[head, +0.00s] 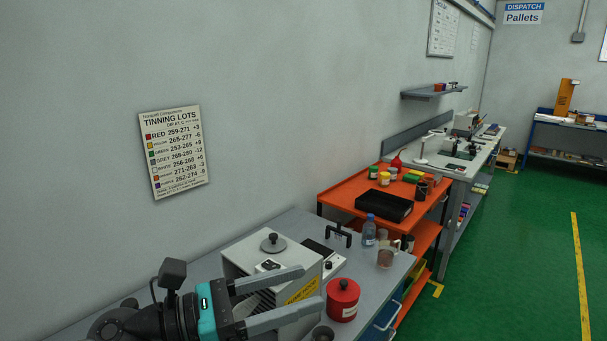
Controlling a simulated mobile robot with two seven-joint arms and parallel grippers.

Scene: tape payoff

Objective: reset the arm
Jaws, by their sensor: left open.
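My left gripper (309,291) shows at the bottom left, its two grey fingers spread apart with nothing held between them. Its arm comes in from the lower left, with a teal band at the wrist. The fingers point right, in front of a white machine (247,258) with a round dark knob on top and a yellow label on its side. A red lidded pot (342,299) stands just right of the fingertips; I cannot tell whether they touch it. My right gripper is not in view.
The grey bench (290,222) also holds a blue-capped bottle (369,231) and a jug (386,255). An orange cart (340,190) with a black tray (384,206) stands beyond it. A shelf (433,91) juts from the wall. Green floor (510,270) at the right is clear.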

